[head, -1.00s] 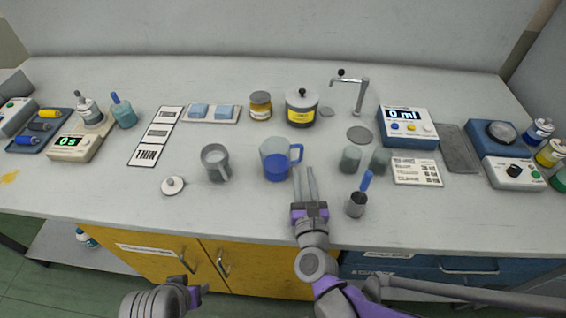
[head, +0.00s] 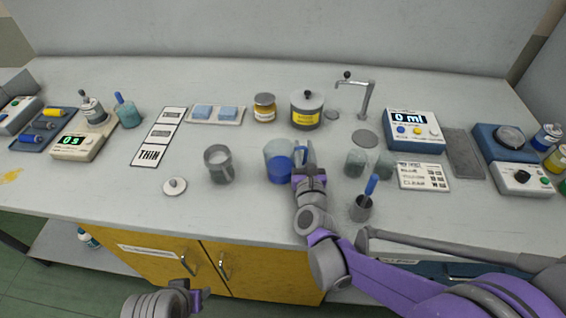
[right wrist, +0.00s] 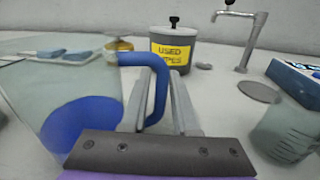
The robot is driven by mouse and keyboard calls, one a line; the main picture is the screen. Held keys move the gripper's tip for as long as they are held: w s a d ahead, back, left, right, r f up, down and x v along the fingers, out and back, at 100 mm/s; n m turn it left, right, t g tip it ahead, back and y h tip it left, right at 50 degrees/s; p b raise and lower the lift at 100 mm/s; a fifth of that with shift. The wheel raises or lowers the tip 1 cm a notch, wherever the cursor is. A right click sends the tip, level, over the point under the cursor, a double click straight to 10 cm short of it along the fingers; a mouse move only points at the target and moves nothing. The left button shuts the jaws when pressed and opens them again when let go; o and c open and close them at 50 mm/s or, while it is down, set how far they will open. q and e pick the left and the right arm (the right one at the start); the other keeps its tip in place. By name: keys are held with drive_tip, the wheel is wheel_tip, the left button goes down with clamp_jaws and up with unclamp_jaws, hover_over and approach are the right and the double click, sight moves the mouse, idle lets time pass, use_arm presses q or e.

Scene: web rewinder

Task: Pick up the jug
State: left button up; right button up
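The jug (head: 279,168) is clear with blue liquid in it and stands upright on the bench. Its blue handle points right. It fills the left side of the right wrist view (right wrist: 75,125). My right gripper (head: 306,160) is at the handle. In the right wrist view its two fingers (right wrist: 160,90) are apart, with the upright part of the handle (right wrist: 159,88) between them. A thin gap seems to show beside the right finger. My left gripper (head: 197,298) is low in front of the bench, away from the jug; its fingers are mostly hidden.
A grey mug (head: 219,166) stands left of the jug. Two glass beakers (head: 355,163) and a dark cup with a blue-handled tool (head: 361,207) stand close to the right. A used wipes pot (head: 307,112) is behind.

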clamp_jaws()
idle(1.3)
